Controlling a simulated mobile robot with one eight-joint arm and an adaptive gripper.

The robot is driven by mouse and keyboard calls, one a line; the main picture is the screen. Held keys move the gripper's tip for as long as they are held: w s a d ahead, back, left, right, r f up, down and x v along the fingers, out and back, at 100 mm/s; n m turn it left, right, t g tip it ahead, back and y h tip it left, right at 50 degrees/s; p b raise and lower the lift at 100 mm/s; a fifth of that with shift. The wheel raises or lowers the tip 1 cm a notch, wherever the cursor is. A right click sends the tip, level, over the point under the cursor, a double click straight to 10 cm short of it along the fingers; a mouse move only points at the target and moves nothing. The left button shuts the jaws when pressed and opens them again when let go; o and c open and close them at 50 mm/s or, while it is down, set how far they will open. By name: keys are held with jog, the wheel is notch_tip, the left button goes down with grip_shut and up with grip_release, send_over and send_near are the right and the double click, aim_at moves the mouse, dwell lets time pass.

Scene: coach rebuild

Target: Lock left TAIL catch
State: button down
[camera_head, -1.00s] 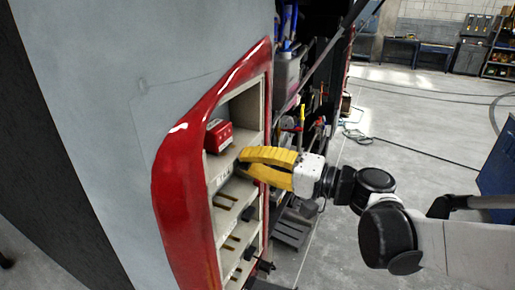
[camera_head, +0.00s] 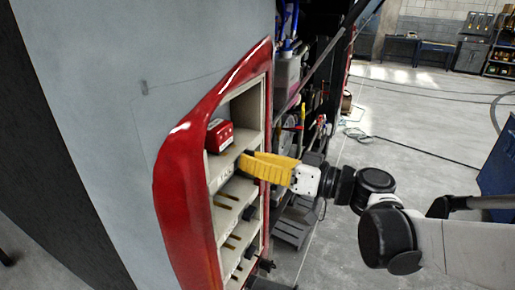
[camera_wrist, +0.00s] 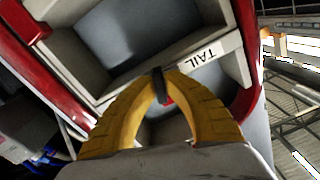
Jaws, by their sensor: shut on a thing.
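My gripper (camera_head: 243,160) has yellow fingers and reaches in from the right to the shelf edge labelled TAIL. In the wrist view the TAIL label (camera_wrist: 204,54) is on the pale edge beside the fingertips. The fingertips are closed on a small dark catch (camera_wrist: 159,84) at that edge. A bit of red shows just below the catch, between the fingers. In the head view the fingers hide the catch.
A red lamp unit (camera_head: 219,134) sits in the compartment above. Lower compartments (camera_head: 236,192) have slots and dark catches. A curved red frame (camera_head: 182,180) surrounds the opening. Cluttered shelves (camera_head: 288,75) stand behind; open floor (camera_head: 400,120) lies to the right.

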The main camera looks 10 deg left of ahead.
jog(key=shift+n, duration=1.9)
jog(key=c, duration=1.5)
grip_release()
jog(key=v, duration=1.2)
